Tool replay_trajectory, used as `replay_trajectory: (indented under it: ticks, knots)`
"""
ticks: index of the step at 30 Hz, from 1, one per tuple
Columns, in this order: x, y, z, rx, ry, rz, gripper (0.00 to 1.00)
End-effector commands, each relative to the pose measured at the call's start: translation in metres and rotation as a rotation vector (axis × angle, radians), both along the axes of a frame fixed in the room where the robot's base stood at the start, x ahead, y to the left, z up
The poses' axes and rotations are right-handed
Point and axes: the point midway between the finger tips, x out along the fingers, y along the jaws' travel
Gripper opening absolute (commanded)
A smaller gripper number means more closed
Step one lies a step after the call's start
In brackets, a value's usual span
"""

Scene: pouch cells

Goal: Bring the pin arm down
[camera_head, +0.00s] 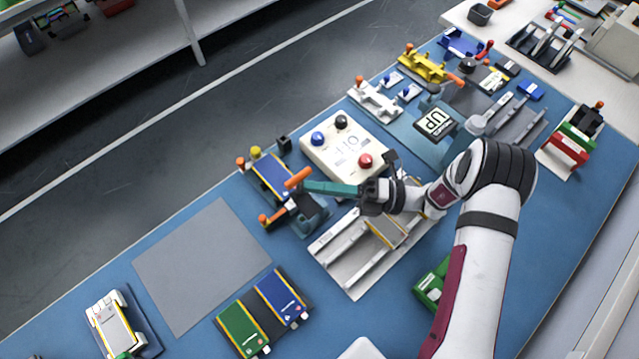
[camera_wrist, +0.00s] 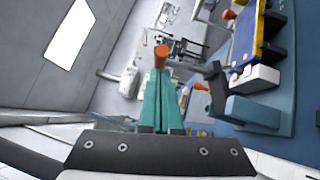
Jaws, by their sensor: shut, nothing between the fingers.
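My gripper (camera_head: 308,186) has long teal fingers, held together and pointing left over the small fixture (camera_head: 313,212). Its fingers also fill the middle of the wrist view (camera_wrist: 160,75). An orange handle (camera_head: 297,178), likely that of the pin arm, shows right at the fingertips; an orange end (camera_wrist: 161,51) shows just beyond them in the wrist view. I cannot tell whether they touch. Another orange-tipped lever (camera_head: 272,218) reaches out to the fixture's left. A blue pouch cell with yellow edges (camera_head: 270,172) lies at the fixture's far side. My fingers hide part of the fixture.
A white box with blue, black and red buttons (camera_head: 343,145) stands just behind my gripper. A white railed tray (camera_head: 345,268) lies below my wrist. Green and blue cells (camera_head: 243,327) lie nearer the front. The grey mat (camera_head: 203,265) is bare.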

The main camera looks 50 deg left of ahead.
Motion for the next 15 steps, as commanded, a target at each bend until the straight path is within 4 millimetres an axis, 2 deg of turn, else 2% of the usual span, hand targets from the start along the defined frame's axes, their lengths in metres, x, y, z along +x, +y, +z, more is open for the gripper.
replay_trajectory:
  ticks: [8, 15]
  knots:
    - [0.000, 0.001, 0.000, -0.011, -0.001, 0.001, 0.00]
    - [0.000, 0.022, -0.001, -0.253, -0.006, 0.003, 0.00]
